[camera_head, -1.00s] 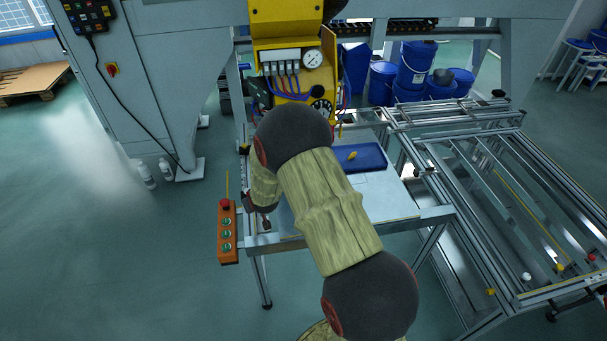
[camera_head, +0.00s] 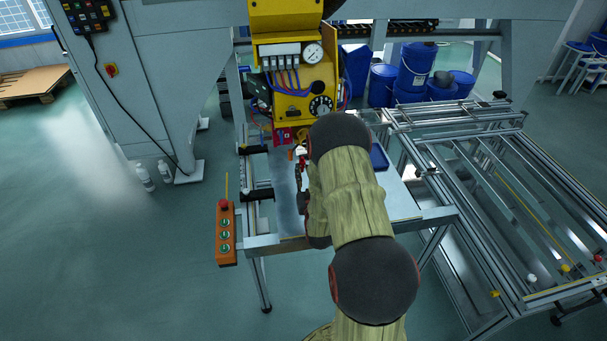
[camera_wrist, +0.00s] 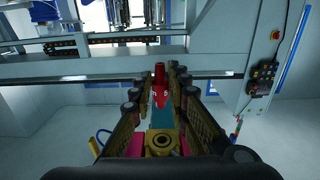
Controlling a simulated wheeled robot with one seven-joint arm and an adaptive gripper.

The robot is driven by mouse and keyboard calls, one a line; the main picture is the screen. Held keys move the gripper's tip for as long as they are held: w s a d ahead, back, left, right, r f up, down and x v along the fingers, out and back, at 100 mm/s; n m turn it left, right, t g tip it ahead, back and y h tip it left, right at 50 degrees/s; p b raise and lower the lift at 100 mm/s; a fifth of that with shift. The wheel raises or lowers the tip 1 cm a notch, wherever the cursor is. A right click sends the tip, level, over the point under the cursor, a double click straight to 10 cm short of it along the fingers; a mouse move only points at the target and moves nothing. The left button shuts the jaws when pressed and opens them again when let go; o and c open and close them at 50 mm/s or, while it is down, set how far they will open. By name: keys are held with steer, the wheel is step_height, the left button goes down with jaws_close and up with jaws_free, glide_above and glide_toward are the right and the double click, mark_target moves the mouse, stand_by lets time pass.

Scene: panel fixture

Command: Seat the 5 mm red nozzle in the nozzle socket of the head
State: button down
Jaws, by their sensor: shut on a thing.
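The red nozzle (camera_wrist: 159,82) stands upright between the finger ends of my gripper (camera_wrist: 158,78) in the wrist view, its narrow end up. My gripper is shut on it. In the head view my gripper (camera_head: 300,168) is small and dark, just left of my arm and in front of the yellow head unit (camera_head: 292,85). The nozzle is too small there to make out clearly. In the wrist view a yellow block with a round hole (camera_wrist: 160,144) shows between the finger bases; I cannot tell whether it is the socket. No gap or contact with a socket can be judged.
The work table (camera_head: 285,205) is below my gripper, with black clamps on its left side. A blue tray (camera_head: 379,158) is partly hidden behind my arm. An orange button box (camera_head: 225,235) hangs at the table's left edge. An aluminium frame (camera_head: 500,200) stands right.

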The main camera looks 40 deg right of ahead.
mark_target(304, 161)
steer(key=shift+b, duration=0.4)
steer(key=shift+r+p, duration=1.6)
steer(key=shift+r, duration=1.25)
steer(key=shift+b, duration=0.95)
steer(key=shift+r+p, duration=0.5)
steer(key=shift+r, duration=0.95)
steer(key=c, duration=1.7)
jaws_free()
steer(key=shift+o, duration=0.3)
steer(key=v, duration=1.2)
